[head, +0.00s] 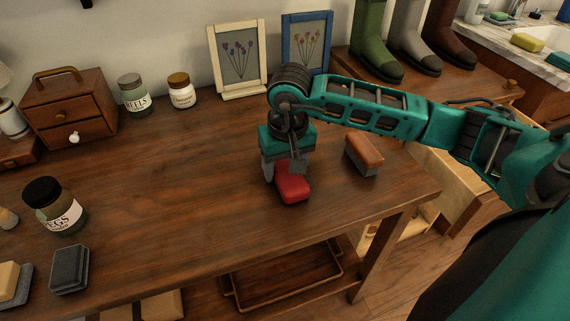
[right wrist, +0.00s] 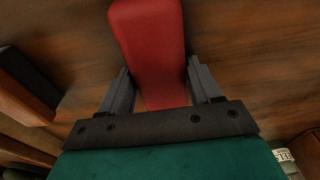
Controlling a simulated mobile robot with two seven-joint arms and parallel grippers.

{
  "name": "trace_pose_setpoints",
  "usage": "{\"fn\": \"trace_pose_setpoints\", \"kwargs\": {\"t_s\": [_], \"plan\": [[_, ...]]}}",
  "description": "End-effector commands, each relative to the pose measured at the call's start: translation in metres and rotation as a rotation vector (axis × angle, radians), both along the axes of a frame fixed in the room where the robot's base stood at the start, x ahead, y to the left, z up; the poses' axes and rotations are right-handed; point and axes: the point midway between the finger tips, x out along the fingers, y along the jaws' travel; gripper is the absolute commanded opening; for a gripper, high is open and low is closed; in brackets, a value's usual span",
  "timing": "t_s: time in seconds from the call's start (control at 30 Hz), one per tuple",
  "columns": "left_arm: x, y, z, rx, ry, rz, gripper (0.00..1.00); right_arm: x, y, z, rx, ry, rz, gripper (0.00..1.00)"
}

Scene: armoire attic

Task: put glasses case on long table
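The glasses case appears to be the red, rounded, oblong case (head: 292,183) near the front right of the long wooden table (head: 190,215). It is at or just above the tabletop; I cannot tell if it touches. My right gripper (head: 286,172) points down over it. In the right wrist view the red case (right wrist: 150,40) runs between the two fingers of the gripper (right wrist: 160,80), which lie close along both sides and look shut on it. The case's near end is hidden behind the gripper body. My left gripper is not in view.
A wood-backed brush (head: 364,153) lies right of the case. A jar (head: 55,206) and a dark grey box (head: 70,269) stand at the left. A small drawer chest (head: 70,107), jars and two picture frames (head: 238,60) line the back. The table's middle is clear.

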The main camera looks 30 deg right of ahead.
Motion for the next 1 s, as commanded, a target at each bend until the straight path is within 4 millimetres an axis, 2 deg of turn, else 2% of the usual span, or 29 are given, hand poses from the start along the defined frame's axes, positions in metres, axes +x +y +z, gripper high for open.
{"fn": "trace_pose_setpoints", "kwargs": {"t_s": [0.03,0.27,0.57,0.67,1.0], "plan": [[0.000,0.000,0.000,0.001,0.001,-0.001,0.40,0.000,0.000,0.000,0.000,0.000,0.000,0.67],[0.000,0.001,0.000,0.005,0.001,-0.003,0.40,0.000,0.000,0.000,0.000,0.000,0.000,0.88],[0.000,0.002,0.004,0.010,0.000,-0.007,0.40,0.000,0.000,0.004,0.000,0.000,0.000,0.88],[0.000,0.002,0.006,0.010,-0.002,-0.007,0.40,-0.001,0.000,0.015,0.000,-0.003,0.001,0.88],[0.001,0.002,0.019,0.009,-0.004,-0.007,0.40,-0.009,0.002,0.088,-0.001,-0.005,0.000,0.88]]}}
